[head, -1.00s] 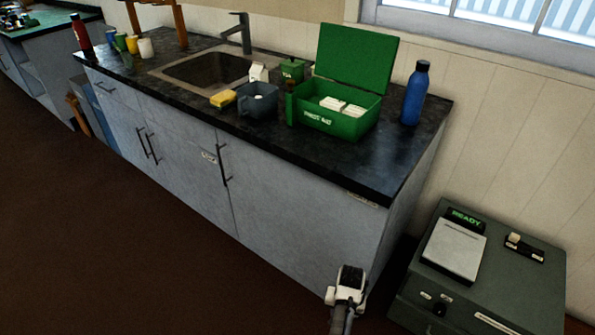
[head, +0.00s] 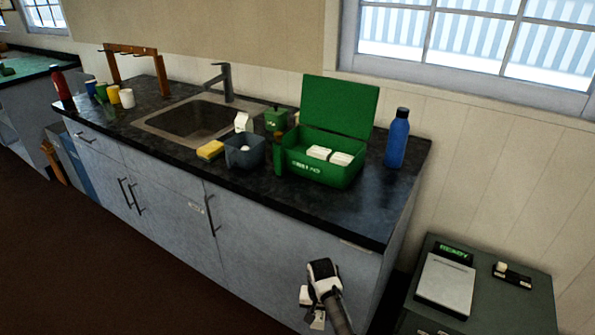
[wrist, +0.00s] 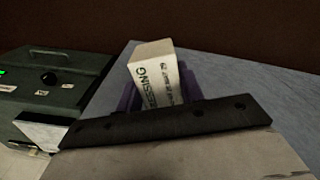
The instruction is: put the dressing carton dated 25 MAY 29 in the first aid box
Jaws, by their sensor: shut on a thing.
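My gripper (wrist: 160,88) is shut on a white dressing carton (wrist: 153,64), with a purple finger on each side of it in the wrist view. The carton's print is upside down; it reads DRESSING, with a small date line ending in 29 whose rest is too blurred to read. In the head view my gripper (head: 312,300) is in front of the cabinet doors, below the counter top. The green first aid box (head: 322,172) stands on the counter with its lid (head: 340,112) up. Two white cartons (head: 330,156) lie inside it.
A blue bottle (head: 397,140) stands right of the box. A green bottle (head: 279,155), a grey tub (head: 245,152) and a yellow sponge (head: 210,150) stand to its left, near the sink (head: 190,120). A dark green machine (head: 480,295) with a READY display is at right.

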